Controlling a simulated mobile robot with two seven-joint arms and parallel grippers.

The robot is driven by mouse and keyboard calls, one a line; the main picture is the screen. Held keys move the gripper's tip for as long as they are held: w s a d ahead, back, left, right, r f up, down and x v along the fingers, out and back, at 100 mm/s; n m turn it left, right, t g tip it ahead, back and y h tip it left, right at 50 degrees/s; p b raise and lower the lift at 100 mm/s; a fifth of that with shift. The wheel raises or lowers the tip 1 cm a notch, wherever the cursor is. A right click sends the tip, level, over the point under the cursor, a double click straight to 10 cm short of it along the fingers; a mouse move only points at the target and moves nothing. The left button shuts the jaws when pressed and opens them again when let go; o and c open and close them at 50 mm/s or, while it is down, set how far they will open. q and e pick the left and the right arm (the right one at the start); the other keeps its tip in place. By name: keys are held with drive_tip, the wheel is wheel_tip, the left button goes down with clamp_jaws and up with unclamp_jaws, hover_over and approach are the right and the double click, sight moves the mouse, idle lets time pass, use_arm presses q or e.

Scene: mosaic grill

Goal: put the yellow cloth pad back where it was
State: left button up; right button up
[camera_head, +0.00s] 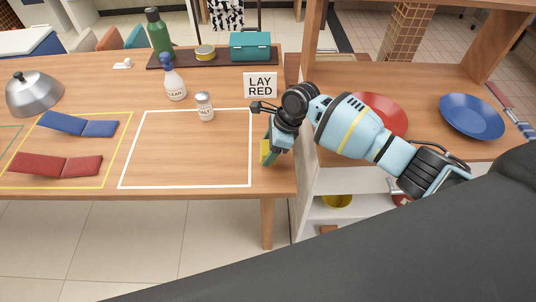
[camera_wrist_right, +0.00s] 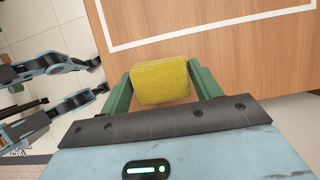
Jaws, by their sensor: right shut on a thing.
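The yellow cloth pad (camera_head: 265,150) is between the green fingers of my right gripper (camera_head: 270,148), which is shut on it. In the right wrist view the pad (camera_wrist_right: 161,82) shows its yellow woven face, with a green finger on each side of my right gripper (camera_wrist_right: 160,88). In the head view the pad is at the right end of the wooden table (camera_head: 90,85), just right of the white outlined rectangle (camera_head: 185,187). I cannot tell whether it touches the tabletop. My left gripper does not show in the head view.
Blue (camera_head: 78,124) and red (camera_head: 55,165) folded pieces lie left. A shelf with red (camera_head: 380,113) and blue (camera_head: 471,116) plates stands right. The white outline's inside is mostly clear.

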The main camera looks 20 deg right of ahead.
drive_tip(key=f, duration=0.3)
drive_tip(key=shift+s+f, duration=0.15)
drive_tip(key=shift+s, duration=0.05)
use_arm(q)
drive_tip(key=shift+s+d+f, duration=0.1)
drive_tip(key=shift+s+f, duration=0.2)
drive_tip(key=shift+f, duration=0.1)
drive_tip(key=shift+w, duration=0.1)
use_arm(e)
drive_tip(key=shift+a+f, duration=0.1)
drive_tip(key=shift+f, duration=0.05)
drive_tip(key=o, duration=1)
drive_tip(key=shift+c, duration=0.2)
